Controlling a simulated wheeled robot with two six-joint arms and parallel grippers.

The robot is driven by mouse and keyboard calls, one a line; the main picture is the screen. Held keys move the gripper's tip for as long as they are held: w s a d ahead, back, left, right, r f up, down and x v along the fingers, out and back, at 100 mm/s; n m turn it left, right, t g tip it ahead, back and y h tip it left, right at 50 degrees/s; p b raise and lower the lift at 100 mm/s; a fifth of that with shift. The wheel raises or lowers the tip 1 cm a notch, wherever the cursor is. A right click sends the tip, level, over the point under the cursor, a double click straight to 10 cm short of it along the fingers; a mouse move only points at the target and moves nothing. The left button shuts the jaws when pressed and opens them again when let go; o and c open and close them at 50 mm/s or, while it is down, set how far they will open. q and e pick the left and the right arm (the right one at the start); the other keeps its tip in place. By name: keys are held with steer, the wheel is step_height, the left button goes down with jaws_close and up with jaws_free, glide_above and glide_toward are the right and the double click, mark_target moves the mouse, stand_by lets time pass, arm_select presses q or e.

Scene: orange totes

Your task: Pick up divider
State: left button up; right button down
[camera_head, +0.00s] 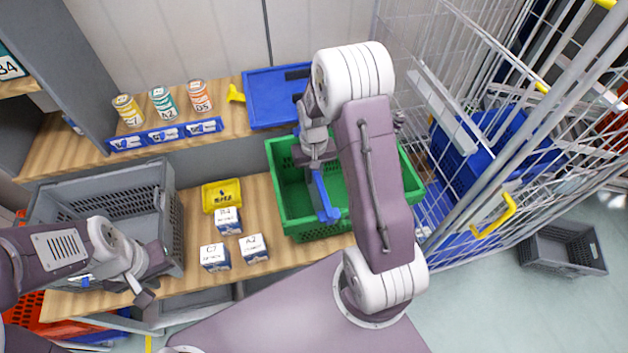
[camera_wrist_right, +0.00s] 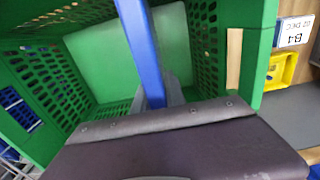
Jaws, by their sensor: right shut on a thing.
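The divider (camera_head: 327,205) is a narrow blue strip inside the green crate (camera_head: 288,205). My right gripper (camera_head: 317,168) is lowered into the crate and shut on the divider. In the right wrist view, the blue divider (camera_wrist_right: 143,45) runs away from between the grey fingers (camera_wrist_right: 155,95), with the crate's green walls (camera_wrist_right: 60,95) around it. Part of the divider is hidden behind the gripper. My left gripper (camera_head: 150,278) is open and empty, in front of the grey crate.
A grey crate (camera_head: 172,205), a yellow bin (camera_head: 222,195) and small labelled boxes (camera_head: 215,256) stand left of the green crate. Cans and a blue tray (camera_head: 277,98) are on the shelf behind. A wire cage cart (camera_head: 480,120) stands close on the right.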

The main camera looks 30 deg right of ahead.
step_height(320, 180, up, 18)
steer(key=shift+p, duration=0.45)
